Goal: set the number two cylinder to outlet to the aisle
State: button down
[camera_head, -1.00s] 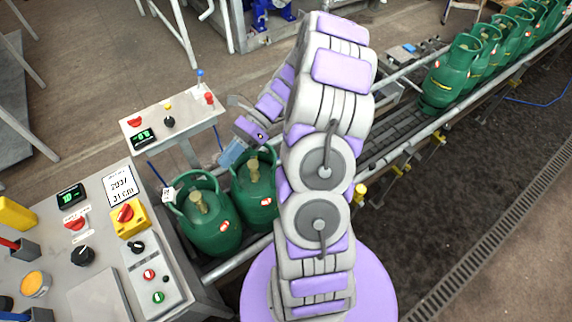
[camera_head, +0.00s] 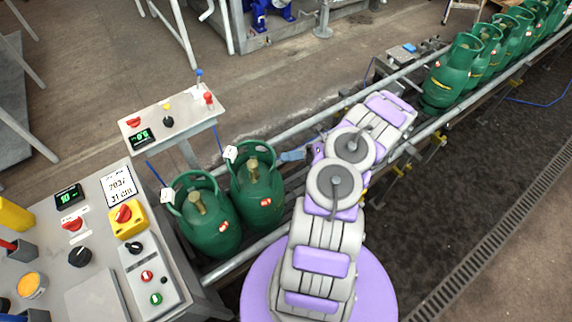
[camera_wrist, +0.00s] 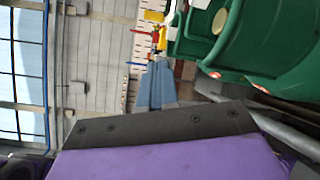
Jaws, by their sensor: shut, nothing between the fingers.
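Two green gas cylinders stand upright side by side on the conveyor: a left cylinder (camera_head: 215,238) and a right cylinder (camera_head: 259,209). Each has a collar around a brass valve and a white tag on its rim. The tag writing is too small to read, so I cannot tell which is number two. Which way each outlet faces is also unclear. My gripper (camera_head: 292,156) is just right of the right cylinder's collar, apart from it, shut and empty. In the wrist view its blue-grey fingers (camera_wrist: 155,87) are together, with green cylinder collars (camera_wrist: 262,45) at the upper right.
A control panel (camera_head: 92,279) with knobs and displays stands at the left. A smaller panel (camera_head: 180,122) stands behind the cylinders. More green cylinders (camera_head: 452,72) queue on the conveyor at the upper right. A metal rail (camera_head: 281,135) runs along the conveyor.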

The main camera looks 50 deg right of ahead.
jog(key=s+d+f+m+t+h, duration=0.4)
jog(key=s+d+f+m+h, duration=0.15)
jog(key=s+f+m, duration=0.45)
jog(key=w+a+n+b, duration=0.1)
jog(key=w+a+b, duration=0.2)
jog(key=w, duration=1)
jog(key=shift+w+a+f+y+b, duration=0.25)
jog(key=shift+f+y+b, duration=0.05)
jog(key=shift+y+b, duration=0.1)
jog(key=shift+w+d+b, duration=0.2)
jog(key=shift+w+d, duration=0.35)
jog(key=shift+w, duration=0.25)
jog(key=shift+w+d+b, duration=0.15)
jog(key=shift+w+d, duration=0.4)
jog(key=shift+w, duration=0.3)
jog(key=shift+w+d+b, duration=0.2)
jog(key=shift+w+d, duration=0.35)
jog(key=shift+w, duration=0.25)
